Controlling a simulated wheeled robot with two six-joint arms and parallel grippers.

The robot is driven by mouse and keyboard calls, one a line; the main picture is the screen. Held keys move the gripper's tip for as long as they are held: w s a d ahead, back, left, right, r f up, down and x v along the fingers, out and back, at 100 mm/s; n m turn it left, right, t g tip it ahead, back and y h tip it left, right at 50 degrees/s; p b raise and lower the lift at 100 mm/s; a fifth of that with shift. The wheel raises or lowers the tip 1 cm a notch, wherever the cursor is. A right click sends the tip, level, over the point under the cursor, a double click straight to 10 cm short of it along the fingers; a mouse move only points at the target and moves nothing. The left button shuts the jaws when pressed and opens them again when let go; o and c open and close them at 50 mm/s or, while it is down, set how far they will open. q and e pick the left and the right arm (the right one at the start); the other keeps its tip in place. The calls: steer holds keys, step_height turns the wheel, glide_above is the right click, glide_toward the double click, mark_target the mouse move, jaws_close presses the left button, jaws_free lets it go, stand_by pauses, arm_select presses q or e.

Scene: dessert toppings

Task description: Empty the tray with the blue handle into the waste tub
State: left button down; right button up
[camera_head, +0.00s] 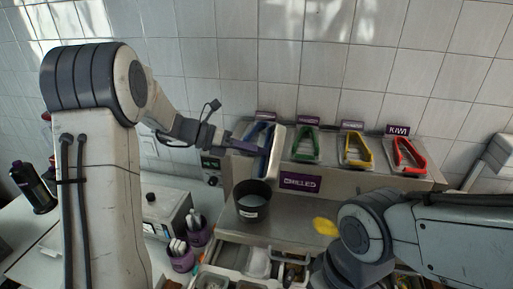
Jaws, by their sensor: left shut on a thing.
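The tray with the blue handle (274,153) is at the left end of the steel topping stand, and its pale metal side shows at a steep tilt. My left gripper (247,146) is shut on its blue handle, reaching in from the left. The waste tub appears to be the dark round tub (252,208) with a small label, just below and in front of the tray. I cannot make out the contents of either. My right arm comes in from the right, and its gripper is out of sight.
Trays with green (306,141), yellow (354,149) and red (407,154) handles sit along the stand (345,180) to the right. A yellow object (326,227) lies near my right arm. Purple cups (182,261) with utensils stand at lower left.

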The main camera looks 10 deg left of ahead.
arm_select(q)
steer(key=shift+w+d+f+g+y+p, duration=0.15)
steer(key=shift+d+y+p, duration=0.3)
steer(key=shift+p, duration=0.55)
steer(key=shift+w+d+f+g+y+p, duration=0.1)
steer(key=shift+d+g+y+p, duration=0.15)
steer(key=shift+y+p, duration=0.55)
steer(key=shift+w+d+f+g+y+p, duration=0.1)
steer(key=shift+d+y+p, duration=0.2)
steer(key=shift+p, duration=0.95)
steer(key=shift+w+d+f+g+y, duration=0.2)
steer(key=shift+d+f+y, duration=0.1)
steer(key=shift+d+y, duration=0.25)
steer(key=shift+w+d+f+g+y, duration=0.1)
steer(key=shift+d+f+g+y, duration=0.15)
steer(key=shift+y, duration=0.35)
steer(key=shift+w+d+f+g+y, duration=0.15)
steer(key=shift+d+f+g+y, duration=0.35)
steer(key=shift+y, duration=0.75)
steer(key=shift+w+d+f+g+y, duration=0.2)
steer(key=shift+d+f+y, duration=0.35)
steer(key=shift+y, duration=0.75)
steer(key=shift+w+d+f+g+y, duration=0.1)
steer(key=shift+d+f+g+y, duration=0.4)
steer(key=shift+y, duration=0.75)
steer(key=shift+a+f, duration=0.1)
steer(key=shift+a, duration=0.1)
